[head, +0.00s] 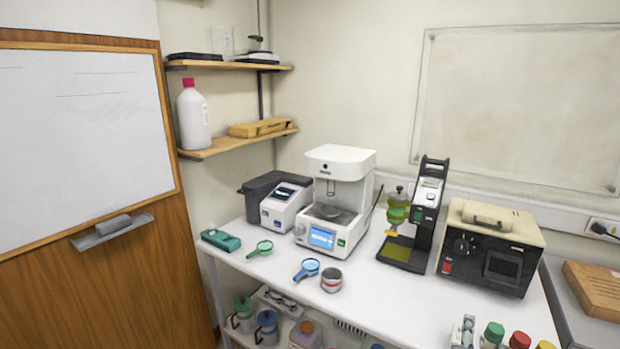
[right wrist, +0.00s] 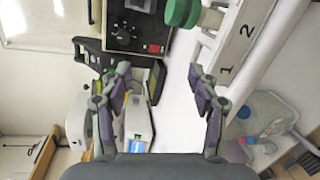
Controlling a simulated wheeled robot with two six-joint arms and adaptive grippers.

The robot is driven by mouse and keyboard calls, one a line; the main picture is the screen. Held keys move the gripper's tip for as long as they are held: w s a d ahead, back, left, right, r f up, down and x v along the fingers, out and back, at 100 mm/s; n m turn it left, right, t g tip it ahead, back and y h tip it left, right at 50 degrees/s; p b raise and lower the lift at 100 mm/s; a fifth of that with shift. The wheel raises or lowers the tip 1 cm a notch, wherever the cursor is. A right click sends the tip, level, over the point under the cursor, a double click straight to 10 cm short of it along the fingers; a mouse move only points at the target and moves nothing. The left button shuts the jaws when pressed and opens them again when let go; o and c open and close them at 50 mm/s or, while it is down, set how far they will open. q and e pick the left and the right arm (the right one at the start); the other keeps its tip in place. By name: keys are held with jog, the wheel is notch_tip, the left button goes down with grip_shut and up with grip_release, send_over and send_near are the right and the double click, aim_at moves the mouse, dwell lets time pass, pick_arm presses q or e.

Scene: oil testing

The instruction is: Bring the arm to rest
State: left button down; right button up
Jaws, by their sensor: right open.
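My right gripper (right wrist: 160,88) shows in the right wrist view. Its two purple-grey fingers are spread apart, with nothing held between them; white bench top is visible in the gap. I make out no gripper in the head view, and my left gripper is not in view. The white bench (head: 375,300) carries the instruments; its top also shows in the right wrist view (right wrist: 176,75). A white rack marked 1 and 2 (right wrist: 238,50) lies to the right of the fingers in that view, with a green-capped bottle (right wrist: 183,12) near it.
A white instrument (head: 338,190), a black stand (head: 425,215) and a beige box tester (head: 495,240) stand along the back. A blue-handled magnifier (head: 308,268), a green one (head: 261,248) and a small tin (head: 331,280) lie in front. Capped bottles (head: 494,334) are at front right.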

jog(key=s+a+f+m+g+y, duration=0.3)
jog(key=s+a+f+m, duration=0.1)
jog(key=s, duration=0.3)
jog(key=s+a+f+m+g+y, duration=0.3)
jog(key=s+a+m, duration=0.15)
jog(key=s, duration=0.35)
jog(key=s+a+f+m+g+y, duration=0.25)
jog(key=s+a+f+m, duration=0.2)
jog(key=s, duration=0.25)
notch_tip(320, 180, down, 24)
jog(key=s+d+g, duration=0.2)
jog(key=d, duration=0.1)
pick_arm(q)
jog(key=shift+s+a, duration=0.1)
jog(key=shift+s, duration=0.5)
pick_arm(e)
jog(key=s+f+g, duration=0.1)
jog(key=s+f, duration=1.6)
jog(key=s, duration=0.1)
jog(key=shift+s+d, duration=0.4)
jog(key=shift+d, duration=0.05)
jog(key=shift+f, duration=0.1)
